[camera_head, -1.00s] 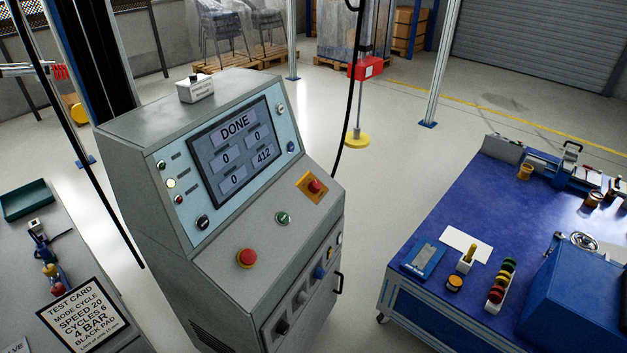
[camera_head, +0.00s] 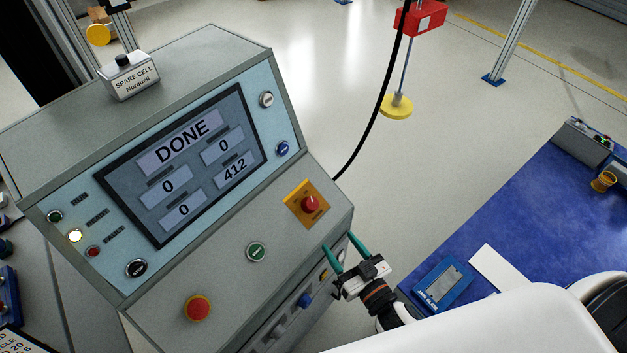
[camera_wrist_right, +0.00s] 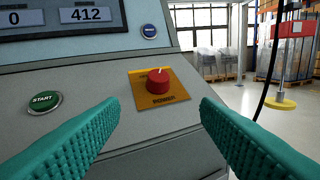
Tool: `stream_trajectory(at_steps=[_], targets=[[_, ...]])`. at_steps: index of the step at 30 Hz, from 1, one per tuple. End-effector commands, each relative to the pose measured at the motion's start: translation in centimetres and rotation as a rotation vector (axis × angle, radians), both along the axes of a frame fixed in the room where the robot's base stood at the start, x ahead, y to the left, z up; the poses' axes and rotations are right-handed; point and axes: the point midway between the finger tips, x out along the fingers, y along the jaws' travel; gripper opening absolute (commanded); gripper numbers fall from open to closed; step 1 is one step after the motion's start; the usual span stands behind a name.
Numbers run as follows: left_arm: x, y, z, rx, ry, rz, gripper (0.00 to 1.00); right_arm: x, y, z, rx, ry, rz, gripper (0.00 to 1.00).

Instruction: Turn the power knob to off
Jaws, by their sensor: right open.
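The power knob (camera_head: 310,204) is a red knob on a yellow-orange plate at the right of the grey console's sloping lower panel. In the right wrist view the knob (camera_wrist_right: 159,79) is ahead, between and beyond my fingertips, with a plate lettered "POWER" below it; its white mark points up. My right gripper (camera_head: 342,250) has green fingers, spread open and empty. It is near the console's right edge, below and right of the knob, not touching it. The console screen (camera_head: 184,166) reads DONE, with zeros and 412. My left gripper is not in view.
A red round button (camera_head: 197,308) and a green START button (camera_head: 256,251) are on the same panel. A black cable (camera_head: 377,125) hangs behind the console. A blue table (camera_head: 540,215) stands at right.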

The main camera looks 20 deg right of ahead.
Motion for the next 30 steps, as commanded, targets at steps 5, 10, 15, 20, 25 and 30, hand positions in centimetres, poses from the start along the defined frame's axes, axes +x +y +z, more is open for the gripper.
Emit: stream_trajectory(at_steps=[5, 10, 15, 20, 25, 30], targets=[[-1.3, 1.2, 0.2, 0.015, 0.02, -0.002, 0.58, 0.8, 0.2, 1.0, 0.004, -0.022, 0.006, 0.57], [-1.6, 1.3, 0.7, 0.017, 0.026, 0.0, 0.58, 3.5, 0.8, 1.1, 0.003, -0.023, 0.006, 0.57], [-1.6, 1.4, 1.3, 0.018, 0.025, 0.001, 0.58, 7.0, 1.7, 1.0, 0.004, -0.022, 0.005, 0.57], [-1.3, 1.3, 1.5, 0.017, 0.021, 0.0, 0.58, 9.7, 2.3, 0.9, 0.003, -0.019, 0.004, 0.57], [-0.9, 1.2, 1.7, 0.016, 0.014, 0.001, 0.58, 11.3, 2.7, 0.8, 0.002, -0.018, 0.004, 0.57], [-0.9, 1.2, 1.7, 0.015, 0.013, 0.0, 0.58, 11.8, 2.8, 0.7, 0.001, -0.019, 0.005, 0.57]])
